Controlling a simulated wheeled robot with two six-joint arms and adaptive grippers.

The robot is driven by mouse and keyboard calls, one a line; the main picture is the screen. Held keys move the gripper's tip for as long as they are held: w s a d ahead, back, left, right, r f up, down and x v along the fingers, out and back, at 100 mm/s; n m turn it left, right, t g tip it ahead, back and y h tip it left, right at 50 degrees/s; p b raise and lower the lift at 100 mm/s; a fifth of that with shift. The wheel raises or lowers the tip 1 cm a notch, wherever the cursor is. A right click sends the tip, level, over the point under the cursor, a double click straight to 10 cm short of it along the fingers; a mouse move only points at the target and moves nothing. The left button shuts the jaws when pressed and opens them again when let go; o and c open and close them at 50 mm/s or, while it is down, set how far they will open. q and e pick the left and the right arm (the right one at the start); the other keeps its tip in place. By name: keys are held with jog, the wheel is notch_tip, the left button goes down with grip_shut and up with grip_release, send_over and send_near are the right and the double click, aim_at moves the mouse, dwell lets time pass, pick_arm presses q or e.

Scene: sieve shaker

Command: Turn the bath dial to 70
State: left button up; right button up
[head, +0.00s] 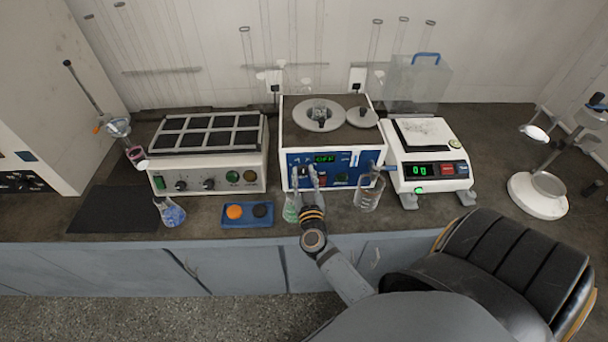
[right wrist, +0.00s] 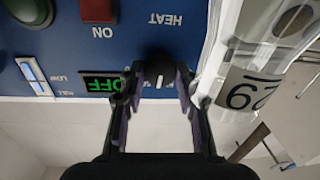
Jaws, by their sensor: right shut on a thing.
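The bath (head: 333,128) is a white box with a blue front panel and round openings on top. Its green display (head: 325,158) reads OFF. In the right wrist view the panel (right wrist: 60,55) appears upside down, with the display (right wrist: 101,84) beside the black dial (right wrist: 159,75). The dial has a white pointer mark. My right gripper (head: 308,172) is at the panel, its fingers closed on either side of the dial; it shows in the right wrist view (right wrist: 158,90). The dial's scale is mostly hidden by the fingers. My left gripper is not in view.
A glass beaker (head: 368,193) stands right of my gripper, and a green flask (head: 291,209) close to its left. A blue tray (head: 247,214) and a flask of blue material (head: 170,212) stand further left. A balance (head: 429,160) is to the right.

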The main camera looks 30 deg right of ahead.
jog(key=m, duration=0.3)
jog(key=shift+m, duration=0.3)
jog(key=m, duration=0.3)
jog(key=shift+f+m+h, duration=0.1)
jog(key=shift+m+h, duration=0.3)
jog(key=m, duration=0.7)
jog(key=shift+h+b, duration=0.3)
jog(key=shift+b, duration=0.05)
jog(key=o, duration=1.2)
jog(key=shift+c, duration=0.2)
